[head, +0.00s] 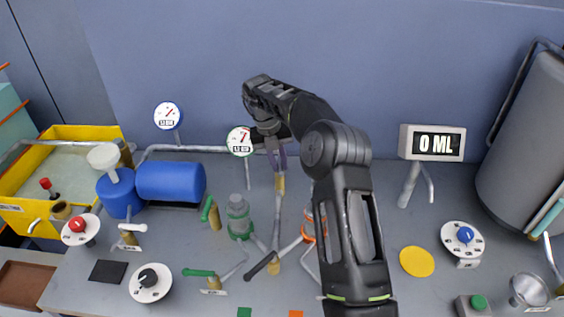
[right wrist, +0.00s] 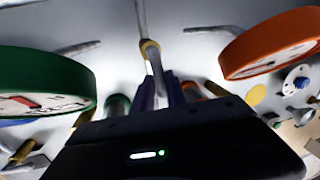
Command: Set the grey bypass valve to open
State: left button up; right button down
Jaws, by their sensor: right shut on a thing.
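The grey bypass valve has a brass body (head: 280,184) on the upright pipe at the middle of the bench. My right gripper (head: 276,160) reaches down just above this brass body, its purple fingers close together. In the right wrist view, the fingers (right wrist: 161,95) are shut around the grey lever (right wrist: 155,64), and a brass ring (right wrist: 150,47) shows just past it. The fingers hide part of the lever, so its exact angle is hard to tell. My left gripper is in neither view.
A green-rimmed gauge (head: 240,141) stands close left of my right gripper. An orange-rimmed gauge (right wrist: 272,45) is on its other side. A black-handled valve (head: 262,264) and a green pump-like fitting (head: 238,217) are nearby. The display (head: 436,143) reads 0 ML.

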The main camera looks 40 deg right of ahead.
jog(key=shift+w+a+r+m, duration=0.1)
jog(key=shift+w+a+m, duration=0.1)
jog(key=shift+m, duration=0.5)
jog(key=c, duration=1.3)
grip_release()
jog(key=shift+c, duration=0.2)
jog(key=shift+s+d, duration=0.15)
